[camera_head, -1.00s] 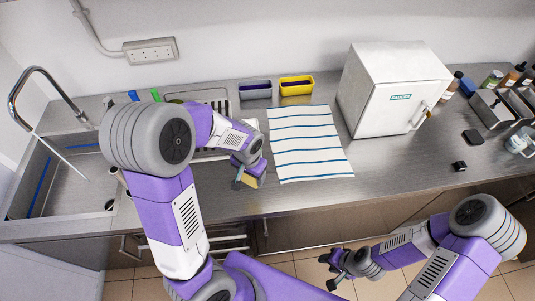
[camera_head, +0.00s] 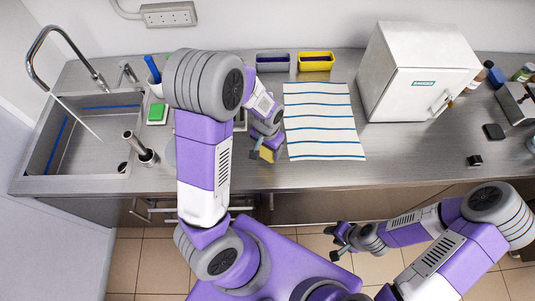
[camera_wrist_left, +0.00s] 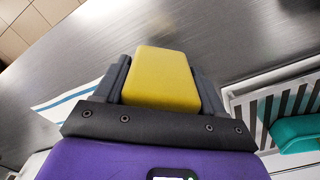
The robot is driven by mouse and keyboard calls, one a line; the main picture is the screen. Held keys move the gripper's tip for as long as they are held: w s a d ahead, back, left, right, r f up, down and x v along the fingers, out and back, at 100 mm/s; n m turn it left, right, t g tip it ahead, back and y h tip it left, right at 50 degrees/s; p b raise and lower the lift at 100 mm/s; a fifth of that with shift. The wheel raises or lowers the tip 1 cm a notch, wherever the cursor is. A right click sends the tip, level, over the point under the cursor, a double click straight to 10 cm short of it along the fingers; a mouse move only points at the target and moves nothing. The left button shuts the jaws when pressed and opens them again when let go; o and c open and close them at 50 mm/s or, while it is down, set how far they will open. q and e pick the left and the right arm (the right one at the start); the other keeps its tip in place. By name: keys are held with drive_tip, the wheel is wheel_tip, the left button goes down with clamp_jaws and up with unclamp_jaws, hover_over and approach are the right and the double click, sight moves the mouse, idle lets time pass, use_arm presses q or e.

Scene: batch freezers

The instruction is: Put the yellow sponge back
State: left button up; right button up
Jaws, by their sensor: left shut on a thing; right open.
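The yellow sponge (camera_head: 267,154) is held in my left gripper (camera_head: 262,150), just above the steel counter in front of the striped towel's left edge. In the left wrist view the yellow sponge (camera_wrist_left: 161,77) sits between both fingers, its upper face clear. A yellow bin (camera_head: 316,62) and a grey bin (camera_head: 272,63) with a dark purple inside stand side by side against the back wall; their contents cannot be made out. My right gripper (camera_head: 338,241) is open and empty, in front of the counter, over the floor.
A white towel with blue stripes (camera_head: 322,122) lies right of my left gripper. A white freezer (camera_head: 415,90) stands beyond it. The sink (camera_head: 85,140) is at left, with a green sponge (camera_head: 157,114) beside it. The counter front is largely clear.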

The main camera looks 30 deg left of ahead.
sight(267, 155)
use_arm(q)
drive_tip(key=shift+f, duration=2.15)
drive_tip(key=shift+f, duration=0.15)
drive_tip(key=o, duration=1.1)
wheel_tip(267, 155, up, 8)
drive_tip(key=shift+f, duration=0.25)
